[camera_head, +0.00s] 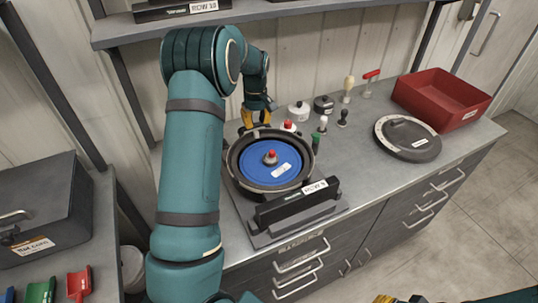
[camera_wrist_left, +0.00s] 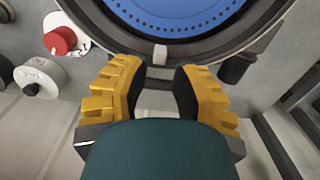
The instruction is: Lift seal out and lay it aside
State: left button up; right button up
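The round dark seed meter housing (camera_head: 232,160) stands on the counter with a blue disc (camera_head: 285,159) inside it. A red-topped hub sits at the disc's centre. I cannot clearly tell a separate seal from the dark ring around the disc. My left gripper (camera_head: 252,117) is at the housing's far rim. In the left wrist view its yellow fingers (camera_wrist_left: 158,72) are apart, with a small pale tab (camera_wrist_left: 160,54) on the rim between and just beyond the tips. Nothing is visibly held. Yellow parts, probably my right gripper (camera_head: 386,299), barely show at the bottom edge.
A dark round lid (camera_head: 407,138) and a red bin (camera_head: 441,98) stand on the right. Several small knobs and tools (camera_head: 323,124) stand behind the housing. A labelled black bar (camera_head: 297,203) lies in front. Bare counter (camera_head: 355,165) shows between housing and lid.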

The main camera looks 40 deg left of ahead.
aim_at(257, 133)
pick_arm(q)
notch_tip(257, 133, down, 6)
jog(key=shift+s+d+r, duration=0.1)
jog(key=shift+r, duration=0.15)
grip_shut()
